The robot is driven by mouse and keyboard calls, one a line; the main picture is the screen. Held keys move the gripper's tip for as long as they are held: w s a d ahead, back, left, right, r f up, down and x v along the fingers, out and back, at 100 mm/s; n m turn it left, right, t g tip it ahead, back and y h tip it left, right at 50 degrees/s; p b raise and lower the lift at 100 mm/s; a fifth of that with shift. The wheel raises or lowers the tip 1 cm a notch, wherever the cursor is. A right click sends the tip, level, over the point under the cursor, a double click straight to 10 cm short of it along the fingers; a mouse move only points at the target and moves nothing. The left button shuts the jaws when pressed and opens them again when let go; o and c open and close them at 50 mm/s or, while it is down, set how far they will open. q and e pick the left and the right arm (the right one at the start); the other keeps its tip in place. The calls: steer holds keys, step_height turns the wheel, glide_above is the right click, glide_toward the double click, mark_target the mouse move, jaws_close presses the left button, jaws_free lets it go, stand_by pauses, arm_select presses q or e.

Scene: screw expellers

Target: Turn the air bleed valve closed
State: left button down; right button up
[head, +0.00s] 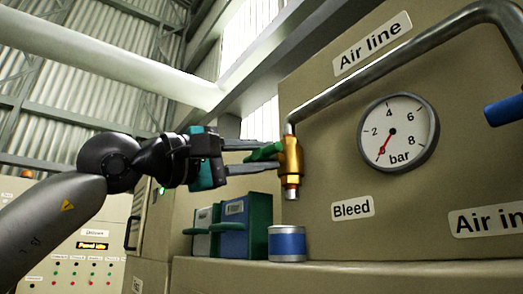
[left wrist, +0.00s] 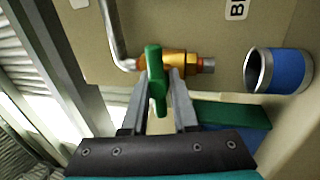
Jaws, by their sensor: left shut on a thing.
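The air bleed valve (head: 291,160) is a brass body at the lower end of a grey pipe, above the "Bleed" label (head: 352,208). Its green handle (head: 264,152) sticks out toward my left gripper, and the handle also shows in the left wrist view (left wrist: 156,78). My left gripper (head: 268,156) comes in from the left, with one finger above and one below the handle. In the left wrist view its fingers (left wrist: 162,100) are on either side of the green handle, shut on it. My right gripper is in neither view.
A round gauge (head: 398,133) marked in bar is on the panel, its needle pointing down left near zero. A blue can (head: 287,243) stands on the ledge under the valve. Blue and green bins (head: 244,226) stand behind it. A blue handle (head: 505,110) is at the right edge.

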arm_select(q)
steer(key=shift+r, duration=0.1)
stand_by(0.3)
steer(key=c, duration=0.7)
jaws_free()
steer(key=shift+a, duration=0.1)
steer(key=b+v, duration=0.4)
steer(key=v, duration=1.1)
steer(key=shift+b, duration=0.35)
steer(key=shift+s, duration=0.1)
